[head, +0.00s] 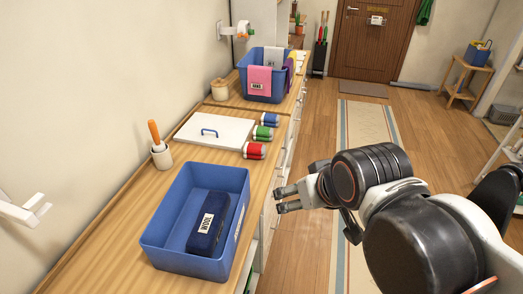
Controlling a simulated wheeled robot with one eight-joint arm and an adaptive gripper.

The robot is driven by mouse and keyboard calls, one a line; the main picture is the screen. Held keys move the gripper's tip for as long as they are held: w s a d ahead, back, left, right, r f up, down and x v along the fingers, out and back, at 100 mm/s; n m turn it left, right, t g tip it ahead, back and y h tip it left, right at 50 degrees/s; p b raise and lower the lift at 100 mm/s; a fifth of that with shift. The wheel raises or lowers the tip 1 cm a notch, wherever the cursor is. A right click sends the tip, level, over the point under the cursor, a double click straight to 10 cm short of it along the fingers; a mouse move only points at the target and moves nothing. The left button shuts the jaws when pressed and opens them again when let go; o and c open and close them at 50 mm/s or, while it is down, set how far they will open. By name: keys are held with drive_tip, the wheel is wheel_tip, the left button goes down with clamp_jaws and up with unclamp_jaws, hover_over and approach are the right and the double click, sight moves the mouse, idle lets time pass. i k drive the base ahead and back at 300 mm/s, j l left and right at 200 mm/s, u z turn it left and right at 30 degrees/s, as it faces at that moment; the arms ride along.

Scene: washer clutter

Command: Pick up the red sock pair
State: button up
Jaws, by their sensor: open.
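The red sock pair (254,151) is a small red roll with white ends. It lies on the wooden counter near its right edge, in front of a green roll (263,133) and a blue roll (270,120). My gripper (277,200) is open and empty. In the picture it is below and slightly right of the red sock pair, apart from it, by the counter's right edge. My arm reaches in from the lower right.
A blue bin (169,200) holding a dark blue labelled pouch (211,226) stands at the near end. A white board (212,132) with a blue handle lies left of the rolls. A cup (162,156) holds an orange-handled tool. Another blue bin (259,92) with cloths stands farther back.

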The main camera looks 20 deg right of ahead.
sight(253, 151)
drive_tip(key=i+l, duration=0.15)
drive_tip(key=l, duration=0.25)
drive_tip(key=i+l+u, duration=0.1)
drive_tip(key=l, duration=0.3)
drive_tip(key=i+l+u, duration=0.1)
drive_tip(key=l, duration=0.35)
drive_tip(key=i+l, duration=0.2)
drive_tip(key=l, duration=0.2)
drive_tip(key=i+l+u, duration=0.1)
drive_tip(key=l, duration=0.35)
drive_tip(key=i+l, duration=0.1)
drive_tip(key=l, duration=0.35)
drive_tip(key=j+u, duration=0.05)
